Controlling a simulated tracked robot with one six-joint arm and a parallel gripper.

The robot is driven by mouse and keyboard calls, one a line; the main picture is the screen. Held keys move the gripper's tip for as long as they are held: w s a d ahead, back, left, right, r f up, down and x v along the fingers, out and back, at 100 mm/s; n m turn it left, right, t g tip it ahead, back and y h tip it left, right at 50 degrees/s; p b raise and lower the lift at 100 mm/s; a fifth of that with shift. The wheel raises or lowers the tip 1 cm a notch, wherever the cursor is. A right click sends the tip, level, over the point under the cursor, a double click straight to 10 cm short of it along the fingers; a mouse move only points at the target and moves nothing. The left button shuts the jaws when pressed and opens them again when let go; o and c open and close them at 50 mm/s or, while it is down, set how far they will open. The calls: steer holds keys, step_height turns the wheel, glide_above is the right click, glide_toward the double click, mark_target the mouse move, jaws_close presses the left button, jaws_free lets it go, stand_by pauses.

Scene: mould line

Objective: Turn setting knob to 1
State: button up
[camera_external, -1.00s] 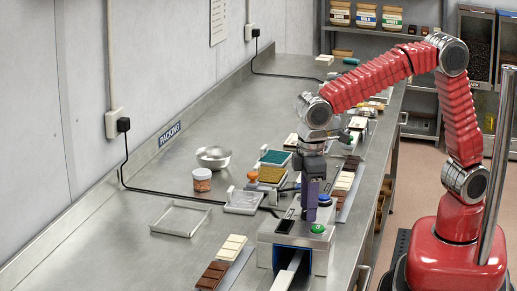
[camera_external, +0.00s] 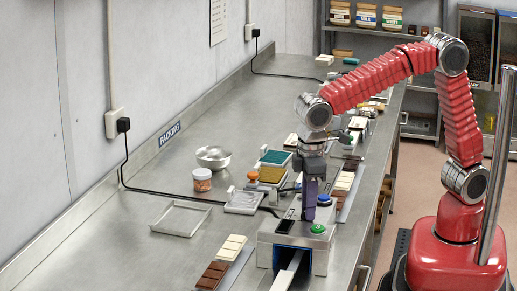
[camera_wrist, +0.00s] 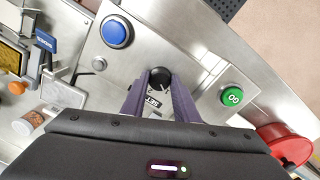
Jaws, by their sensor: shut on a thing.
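The setting knob (camera_wrist: 159,76) is black and round, on top of a grey metal machine (camera_wrist: 118,65). My gripper (camera_wrist: 158,84) points down with its purple fingers shut on the knob, one on each side. A label reading SET lies just below the knob in the wrist view, partly covered by the fingers. The knob's pointer and scale numbers cannot be read. In the external view my gripper (camera_external: 309,214) stands upright over the machine (camera_external: 269,231) and hides the knob.
An empty metal tray (camera_external: 181,219) and chocolate bars (camera_external: 213,275) lie left; bench between is clear.

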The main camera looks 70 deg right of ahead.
steer(key=shift+m, duration=0.5)
steer(key=o, duration=1.1)
steer(key=shift+c, duration=0.2)
step_height(320, 180, up, 14)
steer(key=shift+a, duration=0.3)
steer(key=shift+s+f, duration=0.1)
